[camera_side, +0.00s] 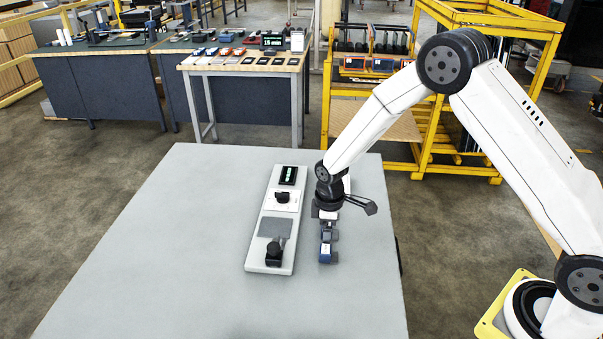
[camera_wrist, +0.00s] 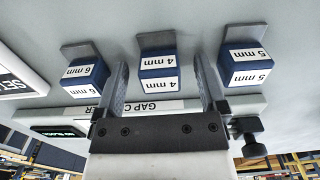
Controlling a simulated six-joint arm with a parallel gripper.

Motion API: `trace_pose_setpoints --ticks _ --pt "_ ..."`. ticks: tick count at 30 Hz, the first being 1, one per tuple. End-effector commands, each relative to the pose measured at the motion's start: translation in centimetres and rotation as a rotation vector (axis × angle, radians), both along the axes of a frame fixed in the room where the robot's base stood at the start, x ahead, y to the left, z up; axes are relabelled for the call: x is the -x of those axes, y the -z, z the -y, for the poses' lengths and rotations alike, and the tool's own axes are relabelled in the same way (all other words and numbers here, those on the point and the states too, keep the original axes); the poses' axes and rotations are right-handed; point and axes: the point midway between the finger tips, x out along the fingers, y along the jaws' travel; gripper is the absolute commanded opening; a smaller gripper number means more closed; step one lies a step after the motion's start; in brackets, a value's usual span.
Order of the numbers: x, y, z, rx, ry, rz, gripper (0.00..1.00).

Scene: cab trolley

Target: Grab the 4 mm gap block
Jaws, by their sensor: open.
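The 4 mm gap block (camera_wrist: 158,74) is blue with white "4 mm" labels and a grey plate at its far side, in the middle of the wrist view. My gripper (camera_wrist: 160,63) is open, with one finger on each side of this block. I cannot tell whether the fingers touch it. A 6 mm block (camera_wrist: 86,76) is on the left and a 5 mm block (camera_wrist: 246,70) on the right. In the side view my gripper (camera_side: 328,213) is low over the row of blocks. A blue block (camera_side: 326,253) shows at its near end; its label is unreadable.
A long white panel (camera_side: 262,262) with a display, knob and black clamp lies left of the blocks. It carries a "GAP" label in the wrist view. The grey table (camera_side: 170,250) is clear to the left. Benches and a yellow trolley (camera_side: 430,150) stand behind.

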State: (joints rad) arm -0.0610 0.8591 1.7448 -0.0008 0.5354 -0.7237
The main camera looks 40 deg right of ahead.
Motion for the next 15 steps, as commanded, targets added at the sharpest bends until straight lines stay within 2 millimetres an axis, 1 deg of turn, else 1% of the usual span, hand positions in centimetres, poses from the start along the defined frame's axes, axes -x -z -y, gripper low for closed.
trace_pose_setpoints --ticks 3,4,5,6,8,9,11,12,13,15 --pt "0.0 -0.02 0.0 0.0 0.0 0.0 0.91" --pt "0.0 -0.02 0.0 0.0 0.0 0.0 0.88" --pt "0.0 -0.02 0.0 0.0 0.0 0.0 0.78" --pt "0.0 -0.02 0.0 0.0 0.0 0.0 0.66" --pt "0.01 -0.02 -0.01 0.0 0.0 0.0 0.47" --pt "0.01 -0.02 -0.01 0.0 0.0 0.0 0.34" --pt "0.0 -0.02 0.0 0.0 0.0 0.0 0.15" --pt "0.0 -0.02 0.0 0.0 0.0 0.0 0.02" --pt "0.0 -0.02 0.0 0.0 0.0 0.0 0.0" --pt "-0.01 -0.04 0.0 0.0 0.0 0.0 0.0"
